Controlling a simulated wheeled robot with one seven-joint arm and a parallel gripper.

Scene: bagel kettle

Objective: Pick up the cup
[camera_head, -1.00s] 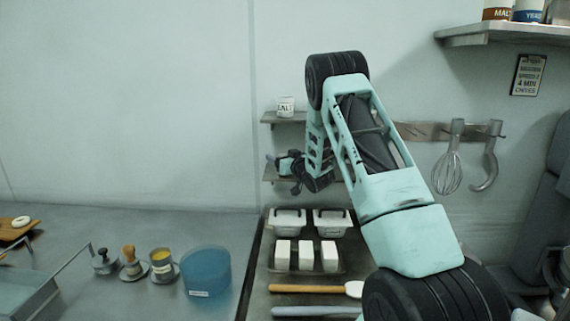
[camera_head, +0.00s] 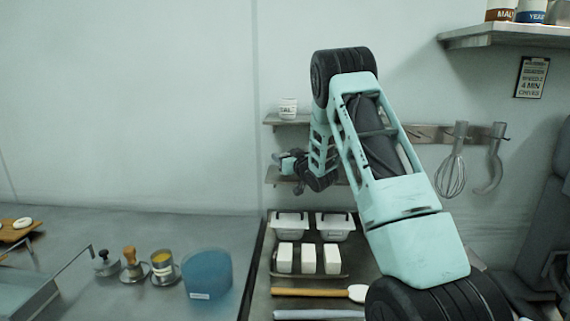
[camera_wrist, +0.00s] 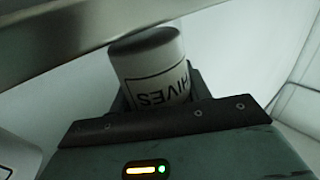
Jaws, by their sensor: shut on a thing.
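A white cup (camera_wrist: 148,62) with dark lettering that reads "HIVES" and a dark rim line shows in the wrist view. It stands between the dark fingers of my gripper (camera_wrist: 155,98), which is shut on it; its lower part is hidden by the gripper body. In the head view my gripper (camera_head: 287,163) is at the wall shelves, between the upper and lower shelf. The cup cannot be made out there.
The upper shelf (camera_head: 272,120) carries a white salt jar (camera_head: 288,108). The lower shelf (camera_head: 272,180) is just below my gripper. A shelf edge (camera_wrist: 60,45) passes close to the cup in the wrist view. White tubs (camera_head: 289,228) stand on the counter below.

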